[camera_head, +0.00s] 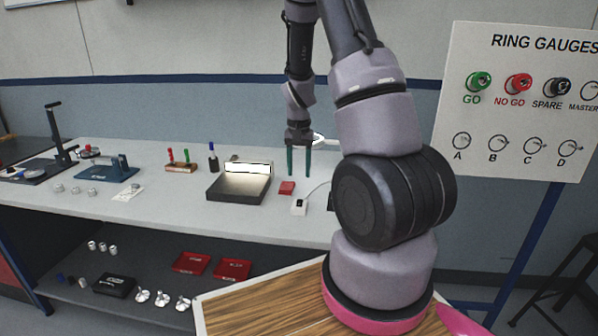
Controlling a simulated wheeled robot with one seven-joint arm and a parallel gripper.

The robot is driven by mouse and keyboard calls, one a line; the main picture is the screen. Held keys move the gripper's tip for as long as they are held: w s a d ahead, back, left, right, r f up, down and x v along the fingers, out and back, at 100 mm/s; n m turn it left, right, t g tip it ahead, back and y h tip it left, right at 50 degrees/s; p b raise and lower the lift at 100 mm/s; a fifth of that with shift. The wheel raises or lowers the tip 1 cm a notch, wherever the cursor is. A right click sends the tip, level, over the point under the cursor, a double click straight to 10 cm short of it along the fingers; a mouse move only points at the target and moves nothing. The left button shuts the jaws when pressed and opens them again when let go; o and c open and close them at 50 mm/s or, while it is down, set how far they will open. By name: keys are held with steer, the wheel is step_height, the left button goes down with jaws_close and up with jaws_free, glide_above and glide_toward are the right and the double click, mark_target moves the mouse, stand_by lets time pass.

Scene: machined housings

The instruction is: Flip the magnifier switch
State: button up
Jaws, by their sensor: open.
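A small white switch box (299,207) with a dark spot on its top lies on the bench near its front edge. A pale cord runs from it to the right and passes behind my arm. A white ring-shaped part (318,139), perhaps the magnifier, shows just behind my gripper and is mostly hidden by my arm. My gripper (299,174) points down with its two dark green fingers apart and nothing between them. In the picture it is above and slightly behind the switch box, near a small red block.
A dark tray with a lit panel (238,190) stands further left. Gauges and fixtures fill the bench's left end. A ring gauge board (520,100) stands at right. My arm hides the bench's right part.

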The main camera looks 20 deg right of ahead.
steer(key=c, duration=0.5)
steer(key=shift+s+r+n, duration=0.1)
steer(key=shift+r+n, duration=0.05)
steer(key=shift+n, duration=0.65)
jaws_close()
steer(key=r+n, duration=0.1)
steer(key=n, duration=0.5)
steer(key=n+t+h, duration=0.1)
steer(key=n+t, duration=0.1)
steer(key=n, duration=0.8)
glide_toward(301, 201)
steer(key=f, duration=0.4)
steer(key=w+f, duration=0.1)
steer(key=f, duration=0.1)
steer(key=shift+w+d+f, duration=0.1)
steer(key=shift+d+f, duration=0.1)
steer(key=shift+f, duration=0.2)
